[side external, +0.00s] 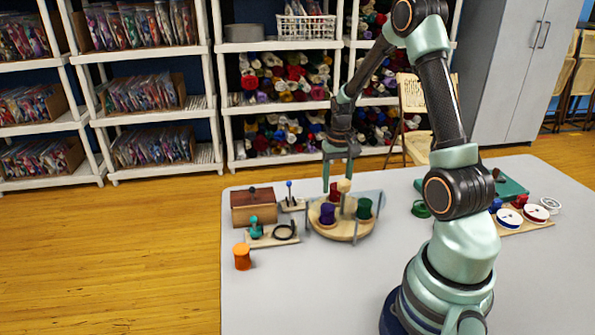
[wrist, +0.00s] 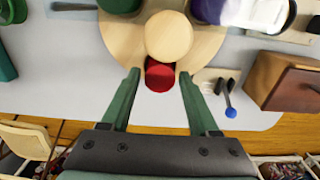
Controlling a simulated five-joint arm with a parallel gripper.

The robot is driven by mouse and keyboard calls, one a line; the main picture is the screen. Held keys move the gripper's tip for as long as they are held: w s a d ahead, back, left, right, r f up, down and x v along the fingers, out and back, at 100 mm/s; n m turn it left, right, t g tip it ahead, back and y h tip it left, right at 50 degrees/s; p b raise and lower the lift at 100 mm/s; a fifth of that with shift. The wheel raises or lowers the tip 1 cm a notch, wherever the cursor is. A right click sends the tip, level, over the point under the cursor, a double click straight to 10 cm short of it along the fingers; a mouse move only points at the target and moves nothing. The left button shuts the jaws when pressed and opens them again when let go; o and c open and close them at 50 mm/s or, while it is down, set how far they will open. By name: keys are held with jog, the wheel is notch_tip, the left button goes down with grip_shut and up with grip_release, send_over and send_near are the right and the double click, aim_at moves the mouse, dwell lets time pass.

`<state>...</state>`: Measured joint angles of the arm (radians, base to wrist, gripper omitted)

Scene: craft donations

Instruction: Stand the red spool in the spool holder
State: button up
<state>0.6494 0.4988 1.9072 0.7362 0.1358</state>
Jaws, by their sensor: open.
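The spool holder (side external: 345,232) is a round wooden stand with a pale central knob (side external: 344,186). A purple spool (side external: 327,214) and a dark green spool (side external: 364,208) stand upright on it. In the wrist view, the red spool (wrist: 160,77) shows at the edge of the holder (wrist: 120,30), partly covered by the pale knob (wrist: 169,36). My gripper (side external: 337,184) is open and points down at the holder's far side. In the wrist view, its fingers (wrist: 159,80) lie either side of the red spool, without visible grip.
A brown wooden box (side external: 254,208), a small stand with a blue-topped peg (side external: 290,196) and a board with a teal piece (side external: 255,228) stand left of the holder. An orange spool (side external: 242,257) is at the table's left edge. The front of the table is clear.

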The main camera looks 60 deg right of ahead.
jog(key=c, duration=0.8)
jog(key=shift+r, duration=3.8)
jog(key=shift+r, duration=0.4)
notch_tip(320, 180, up, 4)
send_over(336, 185)
jog(key=w+a+n, duration=0.3)
jog(key=a, duration=0.5)
jog(key=w+a+n, duration=0.2)
jog(key=a+n, duration=0.1)
jog(key=a, duration=0.6)
jog(key=shift+a+f, duration=0.15)
jog(key=shift+f, duration=2.8)
jog(key=shift+a+f, duration=0.1)
jog(key=shift+f, duration=2.8)
